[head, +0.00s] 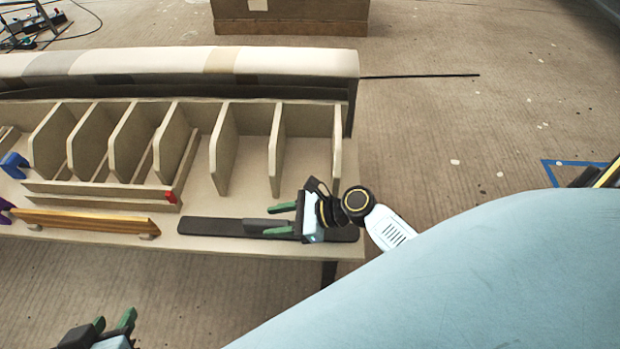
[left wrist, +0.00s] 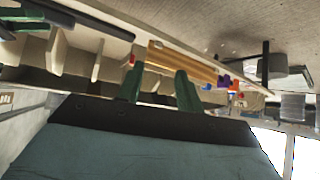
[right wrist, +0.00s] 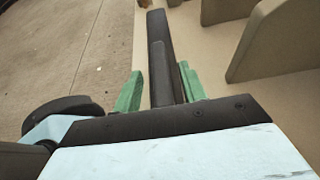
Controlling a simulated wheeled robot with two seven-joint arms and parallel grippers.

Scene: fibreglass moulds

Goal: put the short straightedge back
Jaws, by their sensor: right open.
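A flat black straightedge (head: 205,226) with a raised grip along its middle lies on the front right of the bench. It runs away from the camera in the right wrist view (right wrist: 156,25). I take it to be the short straightedge. My right gripper (head: 268,221) is open above its right part. In the right wrist view its green fingers (right wrist: 160,88) stand on either side of the raised grip, with a gap visible at least on the left. My left gripper (head: 113,318) is open and empty, in front of the bench and away from the straightedge.
Upright dividers (head: 222,150) form open slots along the back of the bench (head: 200,212). A wooden bar (head: 90,222) lies at the front, left of the straightedge. A low rail with a red end (head: 171,197) and a blue object (head: 13,165) are nearby.

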